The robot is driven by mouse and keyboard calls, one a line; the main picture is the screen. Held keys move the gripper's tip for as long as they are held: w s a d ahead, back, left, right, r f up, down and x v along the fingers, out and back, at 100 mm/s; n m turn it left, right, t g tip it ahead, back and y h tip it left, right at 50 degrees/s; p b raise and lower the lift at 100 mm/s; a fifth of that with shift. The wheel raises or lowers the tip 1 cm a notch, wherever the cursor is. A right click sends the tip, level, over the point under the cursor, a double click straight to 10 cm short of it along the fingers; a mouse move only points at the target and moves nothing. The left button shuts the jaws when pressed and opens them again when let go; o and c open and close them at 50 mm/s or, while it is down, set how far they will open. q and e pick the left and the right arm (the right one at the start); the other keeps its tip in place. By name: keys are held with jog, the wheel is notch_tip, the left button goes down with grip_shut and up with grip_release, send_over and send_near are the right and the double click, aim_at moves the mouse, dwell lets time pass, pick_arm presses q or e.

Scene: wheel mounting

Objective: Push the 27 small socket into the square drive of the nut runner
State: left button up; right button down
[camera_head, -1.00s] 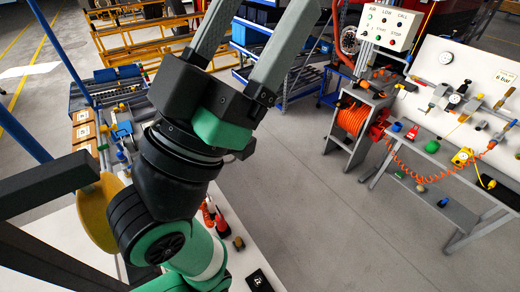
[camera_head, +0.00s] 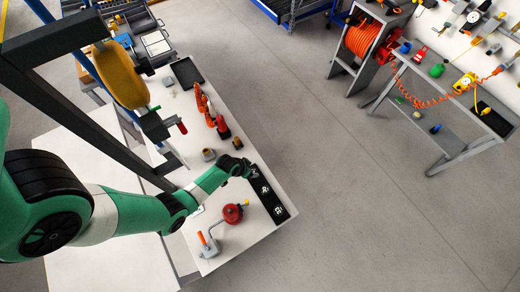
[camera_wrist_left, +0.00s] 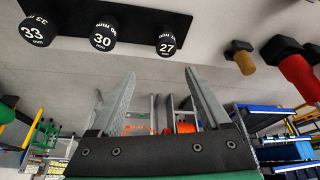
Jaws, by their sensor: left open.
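In the left wrist view the small black socket marked 27 (camera_wrist_left: 166,42) sits at the right end of a black tray (camera_wrist_left: 180,18), with sockets 30 (camera_wrist_left: 103,36) and 33 (camera_wrist_left: 37,31) to its left. My left gripper (camera_wrist_left: 160,82) is open and empty, its fingertips apart from the sockets. In the head view my left arm reaches to the far end of the tray (camera_head: 287,213), where the gripper (camera_head: 241,166) is small and dark. I cannot pick out the nut runner's square drive with certainty. My right gripper is not in view.
On the white table stand an orange-and-red tool (camera_head: 221,127), brass-coloured pieces (camera_head: 208,154) and a red round part (camera_head: 233,213) beside an orange-handled stand (camera_head: 203,243). A dark flat tray (camera_head: 187,71) lies farther back. Open floor lies right of the table.

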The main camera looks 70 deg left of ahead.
pick_arm(q)
jog(key=shift+n, duration=0.3)
jog(key=f+b, duration=0.1)
jog(key=f, duration=0.1)
jog(key=a+f+b, duration=0.1)
jog(key=f, duration=0.1)
jog(key=a+f+b, duration=0.1)
jog(key=f, duration=0.1)
jog(key=shift+w+a+f, duration=0.1)
jog(key=shift+w+f, duration=0.1)
jog(key=shift+w, duration=0.2)
jog(key=b+x, duration=0.4)
jog(key=x, duration=0.1)
jog(key=shift+d+f, duration=0.25)
jog(key=shift+d, duration=0.05)
jog(key=shift+r, duration=0.15)
jog(key=shift+c, duration=0.2)
grip_shut()
